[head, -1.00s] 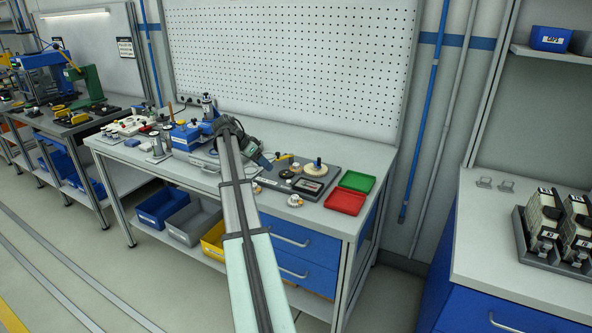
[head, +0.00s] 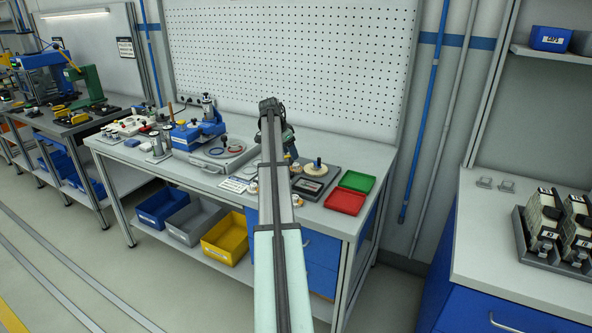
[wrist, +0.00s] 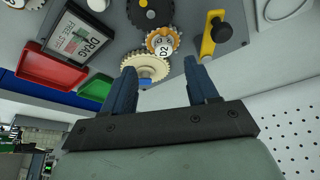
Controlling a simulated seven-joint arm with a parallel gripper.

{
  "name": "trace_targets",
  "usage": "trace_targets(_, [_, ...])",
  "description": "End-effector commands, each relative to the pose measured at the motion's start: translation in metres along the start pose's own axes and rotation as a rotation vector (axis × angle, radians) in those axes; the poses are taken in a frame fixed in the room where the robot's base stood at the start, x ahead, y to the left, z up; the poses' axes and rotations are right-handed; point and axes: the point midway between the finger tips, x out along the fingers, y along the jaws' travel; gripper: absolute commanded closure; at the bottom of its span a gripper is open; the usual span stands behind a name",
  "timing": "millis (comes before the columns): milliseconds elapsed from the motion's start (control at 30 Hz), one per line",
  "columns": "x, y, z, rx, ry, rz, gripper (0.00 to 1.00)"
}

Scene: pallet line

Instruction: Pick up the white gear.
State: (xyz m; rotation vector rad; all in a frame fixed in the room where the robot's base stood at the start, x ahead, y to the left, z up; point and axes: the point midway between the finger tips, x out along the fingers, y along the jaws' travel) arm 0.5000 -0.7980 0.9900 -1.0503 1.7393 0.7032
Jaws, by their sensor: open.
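A cream-white toothed gear (wrist: 158,65) with a blue centre post shows in the wrist view, beyond the gap between my fingers. Another whitish gear (head: 298,201) is partly hidden by my arm at the bench front. I cannot tell which pale gear is the named one.
A red tray (head: 345,201) and a green tray (head: 357,181) stand right of the board. A labelled display (wrist: 84,43) and a yellow handle with a black knob (wrist: 213,38) flank the gears. Blue equipment (head: 200,132) stands left, and a pegboard (head: 290,50) rises behind.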

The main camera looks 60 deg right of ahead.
Motion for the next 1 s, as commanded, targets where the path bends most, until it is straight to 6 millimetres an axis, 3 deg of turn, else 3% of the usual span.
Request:
trace_targets(100, [0.015, 0.000, 0.000, 0.000, 0.000, -0.001, 0.42])
trace_targets(367, [0.029, -0.002, -0.001, 0.000, 0.000, 0.000, 0.42])
trace_targets(700, [0.069, -0.005, -0.004, 0.000, 0.001, -0.001, 0.42])
trace_targets(1000, [0.071, -0.005, -0.003, 0.000, 0.001, -0.001, 0.44])
